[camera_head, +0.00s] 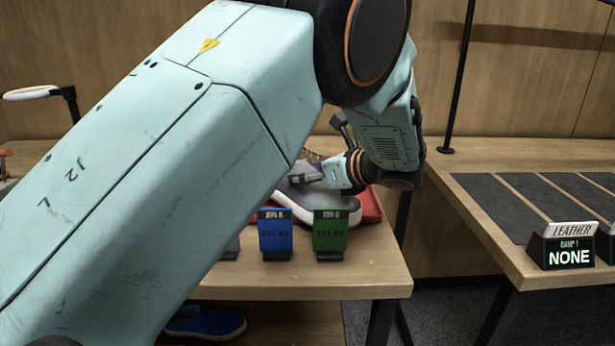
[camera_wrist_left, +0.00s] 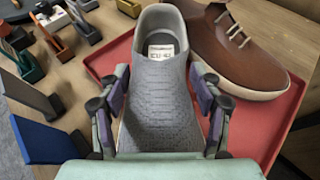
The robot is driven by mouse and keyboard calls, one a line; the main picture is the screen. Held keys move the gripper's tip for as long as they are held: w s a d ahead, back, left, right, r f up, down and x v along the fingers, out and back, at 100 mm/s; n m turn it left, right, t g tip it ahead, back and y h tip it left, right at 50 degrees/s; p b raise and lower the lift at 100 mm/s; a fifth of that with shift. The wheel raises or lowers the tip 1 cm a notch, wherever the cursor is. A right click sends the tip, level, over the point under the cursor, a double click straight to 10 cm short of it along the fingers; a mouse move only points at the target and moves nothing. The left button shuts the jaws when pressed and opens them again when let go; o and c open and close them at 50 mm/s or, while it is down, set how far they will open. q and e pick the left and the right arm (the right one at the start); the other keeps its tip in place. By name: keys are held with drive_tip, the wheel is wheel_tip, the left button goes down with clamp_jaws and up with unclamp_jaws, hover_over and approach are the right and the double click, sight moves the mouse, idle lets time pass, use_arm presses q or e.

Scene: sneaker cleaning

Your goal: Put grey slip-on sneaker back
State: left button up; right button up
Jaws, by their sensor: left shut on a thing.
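The grey slip-on sneaker (camera_head: 322,203) has a white sole and is at the red tray (camera_head: 372,208) on the wooden table. In the left wrist view the sneaker (camera_wrist_left: 158,110) has its heel opening and a white size label toward the top. My left gripper (camera_head: 305,177) is shut on the sneaker, with a finger on each side of it in the wrist view (camera_wrist_left: 158,85). I cannot tell whether the sole touches the tray (camera_wrist_left: 108,58). My left arm hides much of the table. My right gripper is out of view.
A brown lace-up shoe (camera_wrist_left: 235,50) lies close beside the sneaker in the tray. A blue size stand (camera_head: 275,235) and a green one (camera_head: 330,235) stand in front. A blue shoe (camera_head: 205,323) is below. A table with dark mats (camera_head: 490,205) and a LEATHER sign (camera_head: 568,250) is at right.

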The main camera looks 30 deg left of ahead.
use_arm(q)
drive_tip(key=shift+w+d+r, duration=0.1)
drive_tip(key=shift+d+r, duration=0.05)
drive_tip(key=shift+r, duration=0.05)
drive_tip(key=shift+d+f, duration=0.1)
drive_tip(key=shift+f, duration=0.15)
drive_tip(key=o, duration=1.2)
drive_tip(key=shift+f, duration=0.15)
drive_tip(key=shift+o, duration=1.1)
